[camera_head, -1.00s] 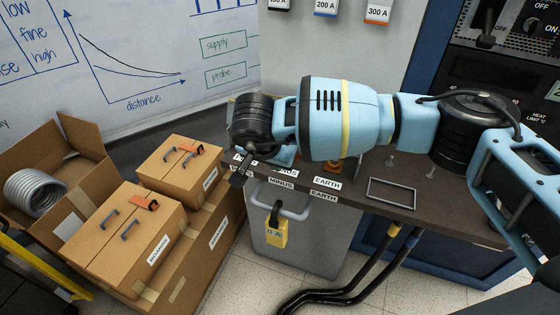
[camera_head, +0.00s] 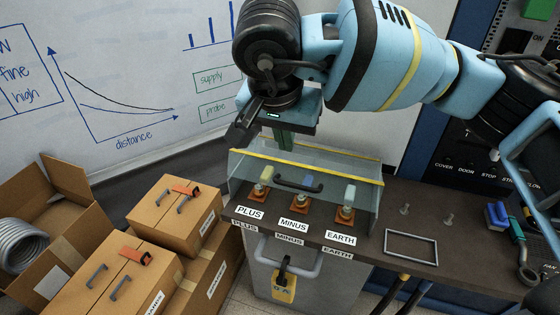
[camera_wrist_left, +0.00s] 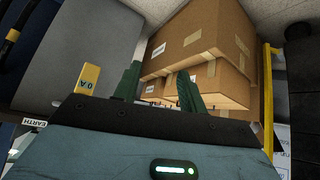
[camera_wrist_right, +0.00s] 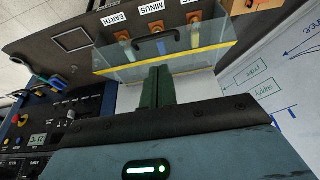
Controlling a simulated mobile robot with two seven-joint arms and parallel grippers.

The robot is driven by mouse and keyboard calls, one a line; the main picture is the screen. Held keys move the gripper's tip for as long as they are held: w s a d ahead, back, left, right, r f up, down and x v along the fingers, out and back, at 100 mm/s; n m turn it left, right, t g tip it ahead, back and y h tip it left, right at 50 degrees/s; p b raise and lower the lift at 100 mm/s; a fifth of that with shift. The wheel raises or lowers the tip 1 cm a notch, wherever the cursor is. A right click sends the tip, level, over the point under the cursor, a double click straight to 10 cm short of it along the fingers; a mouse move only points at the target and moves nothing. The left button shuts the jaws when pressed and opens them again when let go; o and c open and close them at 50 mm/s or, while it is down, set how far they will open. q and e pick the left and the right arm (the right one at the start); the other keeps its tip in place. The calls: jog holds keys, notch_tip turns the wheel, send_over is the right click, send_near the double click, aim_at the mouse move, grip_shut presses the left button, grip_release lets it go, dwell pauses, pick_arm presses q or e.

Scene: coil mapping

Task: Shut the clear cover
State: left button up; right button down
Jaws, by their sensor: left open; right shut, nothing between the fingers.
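The clear cover (camera_head: 345,170) has a yellow-striped edge and a black handle (camera_head: 300,185). It appears to stand raised behind the three terminals, yellow edge up; it also shows in the right wrist view (camera_wrist_right: 205,55). The terminals, labelled PLUS (camera_head: 259,192), MINUS (camera_head: 293,203) and EARTH (camera_head: 345,212), are in view. My right gripper (camera_head: 283,142) is shut and empty, its fingertips by the yellow edge on the far side; contact cannot be told. My left gripper (camera_wrist_left: 159,70) is open and empty in the left wrist view, pointing toward cardboard boxes.
Cardboard boxes (camera_head: 165,290) stand at the left. An empty rectangular frame (camera_head: 411,262) and upright bolts lie to the right on the dark bench, before a control panel (camera_head: 480,150).

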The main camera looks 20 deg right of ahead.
jog(key=r, duration=0.1)
send_near(294, 185)
jog(key=x, duration=0.5)
jog(key=shift+x, duration=0.8)
pick_arm(q)
jog(key=shift+s, duration=0.95)
pick_arm(e)
jog(key=shift+w+d, duration=0.1)
jog(key=shift+f, duration=0.25)
pick_arm(q)
jog(key=shift+g, duration=0.5)
jog(key=f+b, duration=0.1)
jog(key=s+f+b, duration=0.1)
jog(key=f, duration=0.1)
jog(key=s+f+b, duration=0.1)
jog(key=b, duration=0.1)
jog(key=shift+s+a+f, duration=0.2)
jog(key=shift+a+f, duration=0.05)
jog(key=shift+a, duration=0.05)
pick_arm(e)
notch_tip(294, 185, down, 11)
jog(key=s+a, duration=0.1)
jog(key=s, duration=0.1)
